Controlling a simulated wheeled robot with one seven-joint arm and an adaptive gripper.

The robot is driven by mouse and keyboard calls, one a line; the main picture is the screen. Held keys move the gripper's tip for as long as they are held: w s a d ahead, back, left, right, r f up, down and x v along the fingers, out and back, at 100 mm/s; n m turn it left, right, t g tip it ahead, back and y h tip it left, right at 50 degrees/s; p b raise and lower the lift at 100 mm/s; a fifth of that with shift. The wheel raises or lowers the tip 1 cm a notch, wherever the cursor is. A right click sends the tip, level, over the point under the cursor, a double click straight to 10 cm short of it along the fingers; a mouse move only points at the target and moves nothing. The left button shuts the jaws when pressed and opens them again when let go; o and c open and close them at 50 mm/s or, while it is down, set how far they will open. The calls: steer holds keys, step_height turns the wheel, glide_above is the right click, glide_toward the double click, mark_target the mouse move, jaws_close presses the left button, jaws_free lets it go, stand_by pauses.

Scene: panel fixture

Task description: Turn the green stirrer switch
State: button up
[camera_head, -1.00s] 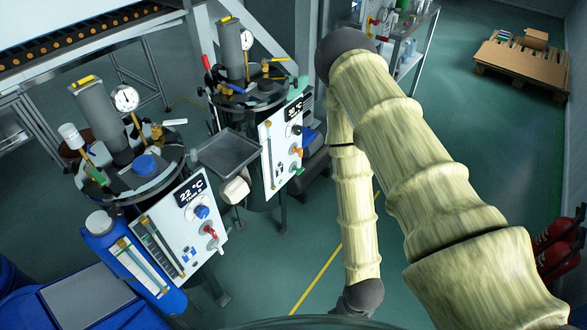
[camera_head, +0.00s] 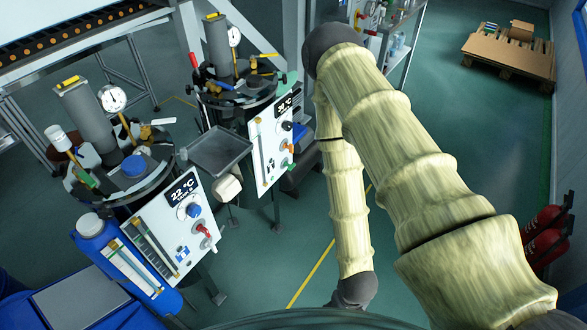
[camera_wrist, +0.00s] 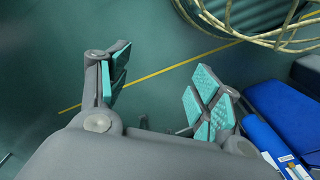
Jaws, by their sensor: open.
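A small green switch (camera_head: 287,167) sits low on the right edge of the farther white panel (camera_head: 264,156), below an orange handle (camera_head: 289,148) and a dark knob (camera_head: 287,126). It is small, and its exact turn position is unclear. In the wrist view my gripper (camera_wrist: 162,85) is open and empty, its teal-padded fingers spread apart over the floor. No panel or switch shows between the fingers. In the head view my arm hangs to the right of the panels, and its end is low at the bottom, well apart from the green switch; the fingers are hidden there.
A nearer panel (camera_head: 172,225) reads 22 °C and has a red handle (camera_head: 203,229). A grey tray (camera_head: 221,150) stands between the two vessels. A blue bottle (camera_head: 105,245) is at lower left. Green floor with a yellow line (camera_head: 311,273) is open right of the panels.

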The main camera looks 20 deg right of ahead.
steer(key=shift+f, duration=0.1)
steer(key=n+t+y+b, duration=0.8)
steer(key=t+y+b, duration=0.45)
steer(key=b, duration=2.25)
glide_toward(293, 167)
steer(key=a+t+h, duration=0.1)
steer(key=t+h, duration=0.1)
steer(key=shift+y, duration=0.25)
steer(key=b+x, duration=0.1)
steer(key=x, duration=0.4)
steer(key=b+x, duration=0.1)
steer(key=x, duration=0.2)
steer(key=shift+a+f+b, duration=0.3)
steer(key=shift+f+b, duration=0.05)
steer(key=shift+f, duration=0.05)
steer(key=shift+x, duration=0.85)
steer(key=c, duration=1)
